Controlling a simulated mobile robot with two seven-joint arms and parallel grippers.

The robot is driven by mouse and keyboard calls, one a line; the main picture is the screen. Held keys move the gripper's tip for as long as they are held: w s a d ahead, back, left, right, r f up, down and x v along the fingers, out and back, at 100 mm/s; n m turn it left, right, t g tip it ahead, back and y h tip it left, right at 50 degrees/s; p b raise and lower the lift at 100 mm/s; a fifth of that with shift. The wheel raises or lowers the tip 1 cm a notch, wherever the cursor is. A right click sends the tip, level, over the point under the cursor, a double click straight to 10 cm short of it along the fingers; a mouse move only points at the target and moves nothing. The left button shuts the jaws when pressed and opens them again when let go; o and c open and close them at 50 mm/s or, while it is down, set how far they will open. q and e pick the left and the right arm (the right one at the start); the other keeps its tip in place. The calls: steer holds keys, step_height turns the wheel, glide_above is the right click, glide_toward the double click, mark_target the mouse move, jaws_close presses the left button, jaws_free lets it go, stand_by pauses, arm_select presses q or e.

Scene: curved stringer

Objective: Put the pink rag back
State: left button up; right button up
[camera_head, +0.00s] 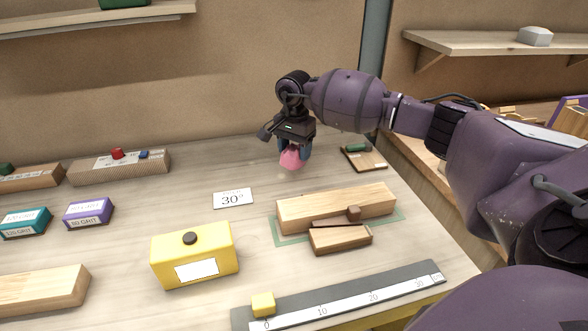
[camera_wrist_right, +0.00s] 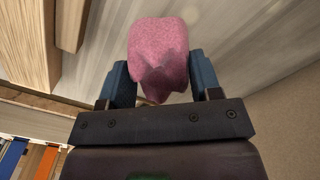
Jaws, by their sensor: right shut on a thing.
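The pink rag (camera_head: 291,159) is a crumpled bundle at the back middle of the workbench in the head view. My right gripper (camera_head: 294,148) points down and is shut on it. In the right wrist view the rag (camera_wrist_right: 158,55) sits between the two blue fingers of the right gripper (camera_wrist_right: 160,85). A faint dark patch shows on its lower part. I cannot tell whether the rag touches the bench top or hangs just above it. My left gripper is not in view.
Right of the rag lies a small wooden board with a green item (camera_head: 362,157). In front are a 30° card (camera_head: 233,198), a long wooden block (camera_head: 337,207), a yellow box (camera_head: 195,254) and a ruler (camera_head: 350,296).

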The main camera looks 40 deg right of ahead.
mark_target(295, 180)
steer(key=shift+f, duration=0.75)
step_height(295, 180, down, 5)
steer(key=shift+r, duration=0.1)
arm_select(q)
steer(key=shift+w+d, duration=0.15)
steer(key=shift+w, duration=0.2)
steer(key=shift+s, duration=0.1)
arm_select(e)
steer(key=shift+f+b, duration=0.2)
steer(key=shift+b, duration=0.15)
steer(key=o, duration=0.8)
steer(key=shift+o, duration=0.2)
steer(key=shift+r, duration=0.1)
